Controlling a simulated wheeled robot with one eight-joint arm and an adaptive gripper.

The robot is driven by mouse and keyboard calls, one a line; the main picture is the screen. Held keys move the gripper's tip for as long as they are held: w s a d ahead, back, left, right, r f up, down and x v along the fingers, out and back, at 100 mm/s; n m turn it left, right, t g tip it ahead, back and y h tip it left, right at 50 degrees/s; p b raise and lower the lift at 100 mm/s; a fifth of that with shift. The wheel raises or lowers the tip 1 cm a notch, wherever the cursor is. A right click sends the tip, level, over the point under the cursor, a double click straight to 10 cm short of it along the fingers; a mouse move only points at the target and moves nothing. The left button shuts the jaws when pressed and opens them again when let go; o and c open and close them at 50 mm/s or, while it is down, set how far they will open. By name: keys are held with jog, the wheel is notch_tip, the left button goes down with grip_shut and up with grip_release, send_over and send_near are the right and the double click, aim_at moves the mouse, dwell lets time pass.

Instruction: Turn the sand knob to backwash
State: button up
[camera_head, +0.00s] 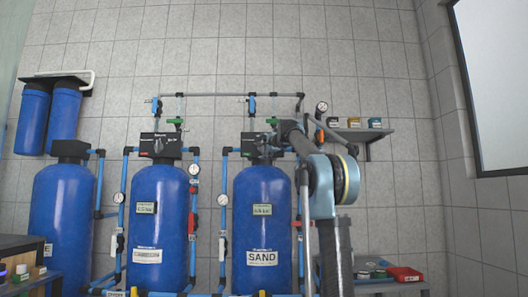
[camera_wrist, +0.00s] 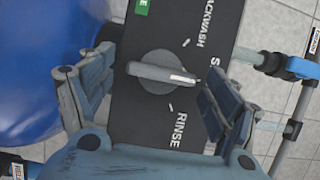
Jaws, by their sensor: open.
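The sand knob (camera_wrist: 150,84) is a grey round dial with a raised bar handle, on a dark control panel (camera_wrist: 140,128). The white mark on its bar points right, toward a label starting with "S" that my finger partly hides. "BACKWASH" (camera_wrist: 207,22) is printed above it and "RINSE" (camera_wrist: 179,130) below it. My gripper (camera_wrist: 157,76) is open, with one finger left of the knob and one right of it; neither visibly grips it. In the head view my gripper (camera_head: 268,146) is at the valve head on top of the blue SAND tank (camera_head: 262,220), where the knob is hidden.
Other blue tanks (camera_head: 157,215) stand to the left, with blue pipes and gauges between them. A pipe with a blue fitting (camera_wrist: 300,68) runs close to the right finger. A wall shelf (camera_head: 360,132) with small containers is right of the valve head.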

jog(key=c, duration=1)
jog(key=shift+c, duration=0.2)
jog(key=shift+s+n, duration=0.1)
jog(key=shift+n, duration=0.3)
jog(key=n+g+h, duration=0.1)
jog(key=n, duration=0.2)
jog(key=n+g+h, duration=0.1)
jog(key=n, duration=0.1)
jog(key=n+g+h, duration=0.1)
jog(key=n, duration=0.2)
jog(key=shift+a+r+n+h, duration=0.25)
jog(key=shift+r+n+h, duration=0.05)
jog(key=shift+r, duration=0.1)
